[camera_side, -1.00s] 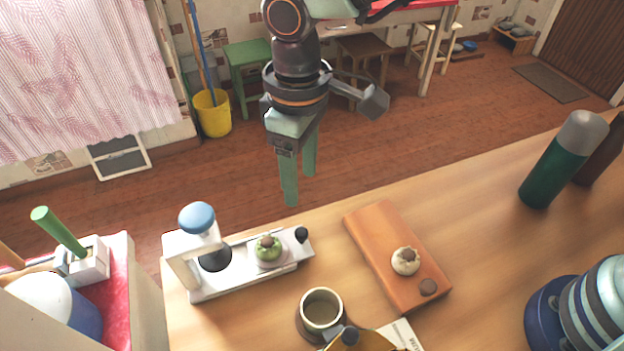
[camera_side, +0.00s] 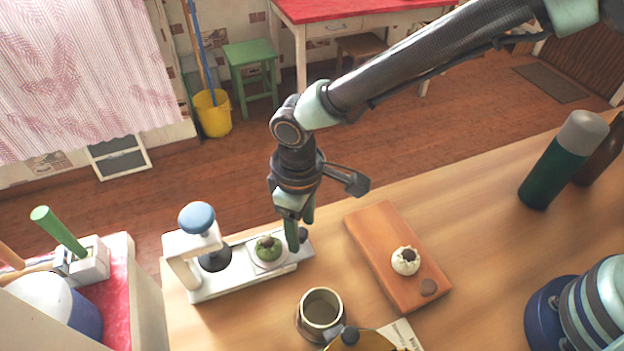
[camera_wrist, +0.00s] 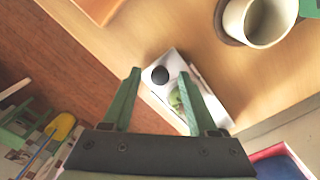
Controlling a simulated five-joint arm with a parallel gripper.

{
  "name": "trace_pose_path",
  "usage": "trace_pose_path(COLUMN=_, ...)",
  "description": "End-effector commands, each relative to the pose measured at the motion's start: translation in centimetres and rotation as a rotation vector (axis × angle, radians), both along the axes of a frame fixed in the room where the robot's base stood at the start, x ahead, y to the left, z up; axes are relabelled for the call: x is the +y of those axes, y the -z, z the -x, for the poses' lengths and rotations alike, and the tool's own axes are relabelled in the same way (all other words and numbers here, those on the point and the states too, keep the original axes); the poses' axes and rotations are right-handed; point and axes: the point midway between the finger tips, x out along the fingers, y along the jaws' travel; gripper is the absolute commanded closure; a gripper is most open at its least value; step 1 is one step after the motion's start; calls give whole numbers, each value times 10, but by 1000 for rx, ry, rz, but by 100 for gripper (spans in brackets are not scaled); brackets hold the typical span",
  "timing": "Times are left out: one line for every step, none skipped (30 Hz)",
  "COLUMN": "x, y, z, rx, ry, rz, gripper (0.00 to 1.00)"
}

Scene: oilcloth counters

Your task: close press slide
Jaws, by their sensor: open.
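The press (camera_side: 205,240) is a white frame with a blue top knob and a dark round plate, at the left of the counter. Its slide (camera_side: 283,268) sticks out to the right and carries a green piece with a dark top (camera_side: 268,249). A black knob (camera_side: 304,234) stands at the slide's outer end, partly hidden by a finger. My gripper (camera_side: 299,232) points down there, open. In the wrist view the knob (camera_wrist: 160,75) appears between the spread fingertips; I cannot tell whether they touch it.
A brown board (camera_side: 375,248) with a white piece (camera_side: 405,261) and a dark disc lies right of the slide. A mug (camera_side: 321,312) stands in front. A green bottle (camera_side: 560,165) stands at the back right. The counter's right middle is clear.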

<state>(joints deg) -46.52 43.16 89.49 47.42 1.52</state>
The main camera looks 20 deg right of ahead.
Motion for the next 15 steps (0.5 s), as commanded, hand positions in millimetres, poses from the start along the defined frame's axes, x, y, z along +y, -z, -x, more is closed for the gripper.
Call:
trace_pose_path(x=0, y=1, z=0, rx=0, ry=0, rz=0, gripper=41)
trace_pose_path(x=0, y=1, z=0, rx=-1, ry=0, rz=-1, gripper=41)
trace_pose_path(x=0, y=1, z=0, rx=-1, ry=0, rz=-1, gripper=41)
trace_pose_path(x=0, y=1, z=0, rx=-1, ry=0, rz=-1, gripper=41)
trace_pose_path(x=0, y=1, z=0, rx=-1, ry=0, rz=-1, gripper=41)
trace_pose_path(x=0, y=1, z=0, rx=-1, ry=0, rz=-1, gripper=41)
trace_pose_path(x=0, y=1, z=0, rx=-1, ry=0, rz=-1, gripper=41)
trace_pose_path(x=0, y=1, z=0, rx=-1, ry=0, rz=-1, gripper=48)
trace_pose_path(x=0, y=1, z=0, rx=-1, ry=0, rz=-1, gripper=64)
trace_pose_path(x=0, y=1, z=0, rx=-1, ry=0, rz=-1, gripper=75)
trace_pose_path(x=0, y=1, z=0, rx=-1, ry=0, rz=-1, gripper=87)
trace_pose_path(x=0, y=0, z=0, rx=-1, ry=0, rz=-1, gripper=100)
trace_pose_path(x=0, y=0, z=0, rx=-1, ry=0, rz=-1, gripper=100)
trace_pose_path(x=0, y=0, z=0, rx=-1, ry=0, rz=-1, gripper=100)
trace_pose_path(x=0, y=0, z=0, rx=-1, ry=0, rz=-1, gripper=100)
